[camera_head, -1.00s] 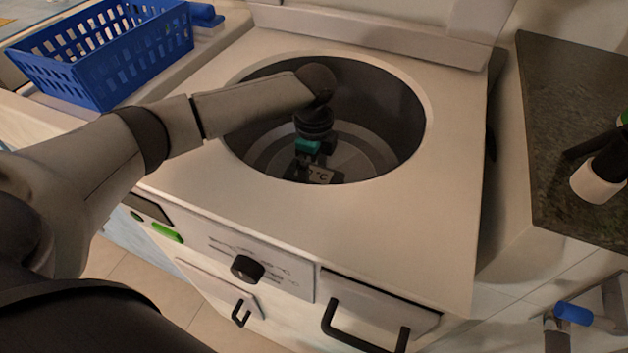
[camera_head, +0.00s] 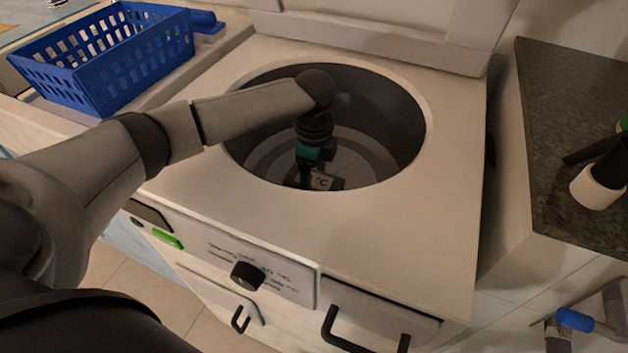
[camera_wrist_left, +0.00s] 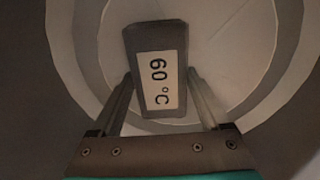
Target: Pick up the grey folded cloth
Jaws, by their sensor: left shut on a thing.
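The grey folded cloth (camera_wrist_left: 155,40) is a small dark grey block with a white "60 °C" label, inside the round drum (camera_head: 372,185). My left gripper (camera_head: 309,177), with a teal band, reaches down into the drum. In the left wrist view, the fingers of my left gripper (camera_wrist_left: 161,75) lie on both sides of the cloth and are shut on it. I cannot tell whether the cloth touches the drum floor. My right gripper is not in view.
The drum's rim and dark wall surround my left gripper. The white machine top (camera_head: 400,225) is clear. A blue basket (camera_head: 105,62) stands at the left. A dark counter (camera_head: 560,110) with a white and black object (camera_head: 598,183) is at the right.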

